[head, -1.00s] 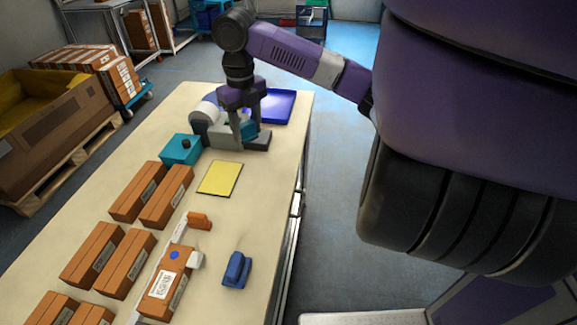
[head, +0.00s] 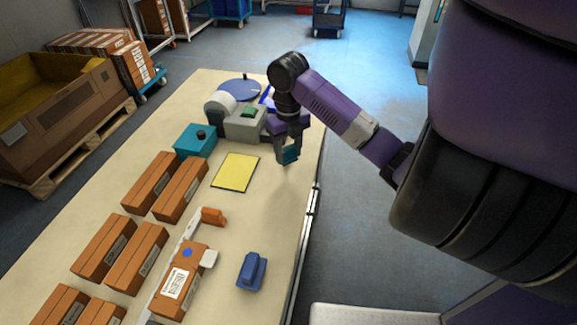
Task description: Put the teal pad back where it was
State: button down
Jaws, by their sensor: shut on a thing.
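My gripper (head: 288,158) is shut on the small teal pad (head: 291,154) and holds it over the right side of the table, right of the yellow sheet. The fingers hide part of the pad. I cannot tell how far its underside is above the tabletop. A teal box (head: 193,143) with a black knob on top stands left of the yellow sheet (head: 236,173).
A grey device (head: 240,127) with a white roll (head: 220,100) and a blue disc (head: 240,91) stand behind. Brown boxes (head: 150,182) line the left. A blue scanner-like object (head: 252,271) and an orange piece (head: 213,217) lie in front. The table (head: 275,205) is bare right of the yellow sheet.

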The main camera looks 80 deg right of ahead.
aim_at(288, 174)
jog(key=shift+f+p, duration=0.4)
jog(key=shift+f, duration=2.5)
jog(key=shift+f, duration=0.2)
jog(key=c, duration=0.7)
grip_release()
jog(key=shift+r, duration=0.1)
jog(key=shift+r, duration=0.1)
notch_tip(288, 174, up, 12)
jog(key=shift+r+b, duration=0.1)
jog(key=shift+b, duration=0.2)
